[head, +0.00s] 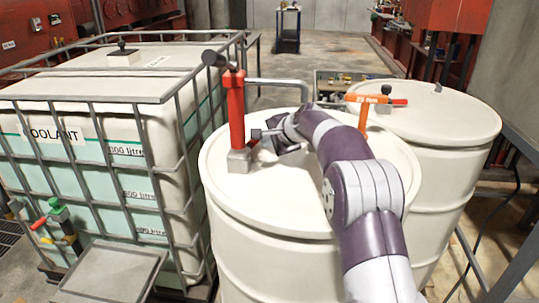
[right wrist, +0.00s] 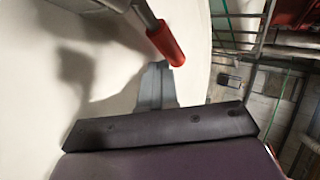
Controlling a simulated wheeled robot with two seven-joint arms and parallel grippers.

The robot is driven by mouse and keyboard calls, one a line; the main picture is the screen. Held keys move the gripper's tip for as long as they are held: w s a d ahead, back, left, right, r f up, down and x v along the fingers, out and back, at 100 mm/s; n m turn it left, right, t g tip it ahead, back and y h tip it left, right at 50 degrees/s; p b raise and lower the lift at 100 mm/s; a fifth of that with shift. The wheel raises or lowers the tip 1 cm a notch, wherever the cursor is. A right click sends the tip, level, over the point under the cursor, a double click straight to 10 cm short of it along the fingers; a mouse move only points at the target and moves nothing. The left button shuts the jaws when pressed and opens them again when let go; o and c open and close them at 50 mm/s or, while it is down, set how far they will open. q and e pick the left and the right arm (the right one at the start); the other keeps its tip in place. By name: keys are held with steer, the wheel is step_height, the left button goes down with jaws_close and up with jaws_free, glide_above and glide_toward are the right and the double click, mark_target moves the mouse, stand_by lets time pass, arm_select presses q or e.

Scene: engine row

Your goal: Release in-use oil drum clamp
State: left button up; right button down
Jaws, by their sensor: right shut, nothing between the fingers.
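The white oil drum (head: 225,200) at the centre of the head view carries a red pump (head: 236,108) with a dark knob on top. A grey clamp block (head: 239,161) sits at the pump's foot on the lid. My right gripper (head: 270,140) is shut and empty just right of the pump, low over the lid. In the right wrist view, its grey fingers (right wrist: 156,86) lie close to a red-tipped lever (right wrist: 166,44); I cannot tell whether they touch. The gripper and arm hide part of the lid. My left gripper is not in view.
A second white drum (head: 455,122) stands behind right, with an orange tool marked 25 Nm (head: 370,99) at its near side. A caged coolant tank (head: 90,85) stands at left, with a grey tray (head: 112,272) in front.

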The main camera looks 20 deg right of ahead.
steer(key=shift+w+a, duration=0.1)
steer(key=shift+w, duration=0.25)
steer(key=shift+p, duration=0.3)
steer(key=b+v, duration=0.1)
steer(key=v, duration=0.6)
steer(key=shift+s+r, duration=0.1)
steer(key=shift+s, duration=0.05)
stand_by(0.5)
